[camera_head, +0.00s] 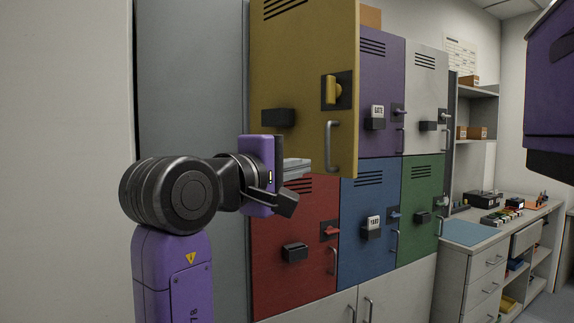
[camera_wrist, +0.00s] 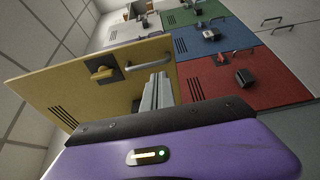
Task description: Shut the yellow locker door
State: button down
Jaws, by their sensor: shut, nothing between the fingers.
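The yellow locker door (camera_head: 300,60) stands open at the upper left of the locker bank, swung outward past the purple door beside it. Its outer face carries a yellow latch knob (camera_head: 333,90), a grey bar handle (camera_head: 333,148) and a black holder (camera_head: 278,118). The yellow door (camera_wrist: 80,88) fills the left of the wrist view, with its knob (camera_wrist: 102,72) and handle (camera_wrist: 149,63). My gripper (camera_head: 304,168) is shut and empty, near the door's lower edge. Its fingers (camera_wrist: 160,82) overlap the door's outer face; I cannot tell whether they touch it. The locker's inside is hidden.
Closed red (camera_head: 270,235), blue (camera_head: 365,190), green (camera_head: 422,190), purple (camera_head: 385,75) and white (camera_head: 427,85) locker doors have protruding handles and latches. A counter (camera_head: 490,235) with small items stands at the right. A plain grey panel (camera_head: 190,80) is at the left.

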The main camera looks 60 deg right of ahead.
aim_at(327, 161)
jog(key=d, duration=0.2)
jog(key=d+p, duration=0.1)
jog(key=d, duration=0.5)
jog(key=shift+s+d, duration=0.1)
jog(key=shift+s, duration=0.15)
jog(key=shift+s+d+p, duration=0.1)
jog(key=shift+p, duration=0.25)
